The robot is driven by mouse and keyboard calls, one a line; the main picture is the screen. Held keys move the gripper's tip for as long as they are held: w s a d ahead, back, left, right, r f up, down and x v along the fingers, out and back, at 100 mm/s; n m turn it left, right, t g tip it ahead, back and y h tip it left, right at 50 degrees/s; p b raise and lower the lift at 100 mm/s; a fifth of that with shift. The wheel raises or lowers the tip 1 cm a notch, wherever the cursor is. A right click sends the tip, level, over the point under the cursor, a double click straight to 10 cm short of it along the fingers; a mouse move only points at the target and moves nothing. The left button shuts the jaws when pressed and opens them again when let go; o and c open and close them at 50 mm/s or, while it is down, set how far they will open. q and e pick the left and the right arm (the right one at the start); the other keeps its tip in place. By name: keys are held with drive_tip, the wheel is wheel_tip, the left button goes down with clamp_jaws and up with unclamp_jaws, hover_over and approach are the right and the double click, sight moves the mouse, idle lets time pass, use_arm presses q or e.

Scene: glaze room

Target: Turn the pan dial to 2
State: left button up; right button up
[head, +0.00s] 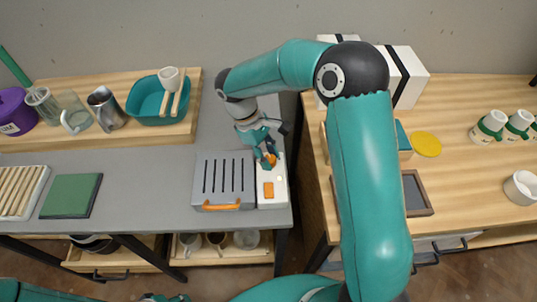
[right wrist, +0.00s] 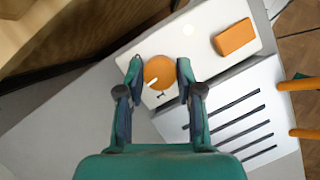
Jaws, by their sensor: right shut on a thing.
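The pan dial (right wrist: 159,71) is a round orange knob with a white pointer line, on the white control panel (right wrist: 207,22) of the grey slotted appliance (head: 223,176). In the right wrist view the pointer is toward the lower left, and a small dark mark shows below the dial. I cannot read a number. My right gripper (right wrist: 160,76) has its fingers on either side of the dial and is shut on it. In the head view the right gripper (head: 267,160) partly hides the dial.
An orange rectangular switch (head: 268,190) is on the panel. The appliance has an orange handle (head: 221,206) at its front. A green square board (head: 71,196) lies to the left on the grey counter. A teal basin (head: 158,103) stands on the wooden shelf behind.

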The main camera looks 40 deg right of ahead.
drive_tip(key=shift+w+r+m, duration=0.1)
drive_tip(key=shift+m, duration=0.6)
drive_tip(key=shift+y, duration=0.3)
drive_tip(key=o, duration=1.1)
drive_tip(key=shift+o, duration=0.2)
drive_tip(key=v, duration=1.1)
drive_tip(key=shift+w+r, duration=0.3)
drive_tip(key=shift+r, duration=0.05)
